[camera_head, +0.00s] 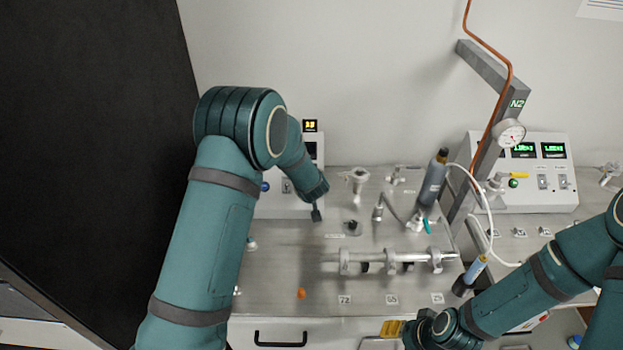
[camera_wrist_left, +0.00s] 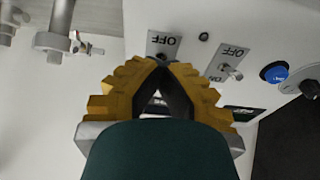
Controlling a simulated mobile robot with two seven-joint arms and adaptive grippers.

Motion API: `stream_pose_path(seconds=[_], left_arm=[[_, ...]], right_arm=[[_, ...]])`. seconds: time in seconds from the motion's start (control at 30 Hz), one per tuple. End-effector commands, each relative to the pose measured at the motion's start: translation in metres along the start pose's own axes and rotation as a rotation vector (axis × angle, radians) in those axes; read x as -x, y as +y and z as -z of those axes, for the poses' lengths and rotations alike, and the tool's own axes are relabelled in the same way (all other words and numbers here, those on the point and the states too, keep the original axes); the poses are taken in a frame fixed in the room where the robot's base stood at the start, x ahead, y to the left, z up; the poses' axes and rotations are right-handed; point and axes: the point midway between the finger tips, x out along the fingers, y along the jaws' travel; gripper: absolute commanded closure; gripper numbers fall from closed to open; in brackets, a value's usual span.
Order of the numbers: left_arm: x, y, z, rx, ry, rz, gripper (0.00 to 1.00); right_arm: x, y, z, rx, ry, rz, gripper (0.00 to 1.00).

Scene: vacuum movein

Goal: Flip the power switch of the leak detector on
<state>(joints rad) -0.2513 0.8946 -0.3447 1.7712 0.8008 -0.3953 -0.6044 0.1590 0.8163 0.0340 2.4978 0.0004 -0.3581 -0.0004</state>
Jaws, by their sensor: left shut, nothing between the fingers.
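The leak detector is probably the white box (camera_head: 290,205) behind my left arm in the head view, mostly covered by that arm. In the left wrist view its white panel (camera_wrist_left: 200,20) appears upside down, with two switch plates marked OFF. One plate (camera_wrist_left: 163,42) is right at my left fingertips, its lever hidden behind them. The other plate (camera_wrist_left: 228,62) shows a metal toggle, apart from the fingers. My left gripper (camera_wrist_left: 160,72) is shut and empty, in front of the first plate; contact cannot be told.
A blue button (camera_wrist_left: 274,72) and a dark knob (camera_wrist_left: 300,84) sit beside the switches. A steel pipe assembly (camera_head: 400,258), a dark bottle (camera_head: 433,180) and an orange piece (camera_head: 301,293) are on the bench. Another white control box (camera_head: 530,190) stands at the right.

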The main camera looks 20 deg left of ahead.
Motion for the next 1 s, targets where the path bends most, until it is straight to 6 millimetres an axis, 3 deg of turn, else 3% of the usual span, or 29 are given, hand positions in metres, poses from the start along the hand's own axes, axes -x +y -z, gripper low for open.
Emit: stream_pose_path(seconds=[0.2,1.0], left_arm=[[0.000,0.002,0.003,-0.007,-0.095,0.000,1.00],[-0.006,0.000,0.014,-0.001,-0.428,0.001,1.00]], right_arm=[[0.008,-0.003,0.002,0.002,-0.001,0.000,0.53],[0.004,-0.002,0.001,0.001,-0.001,0.000,0.53]])
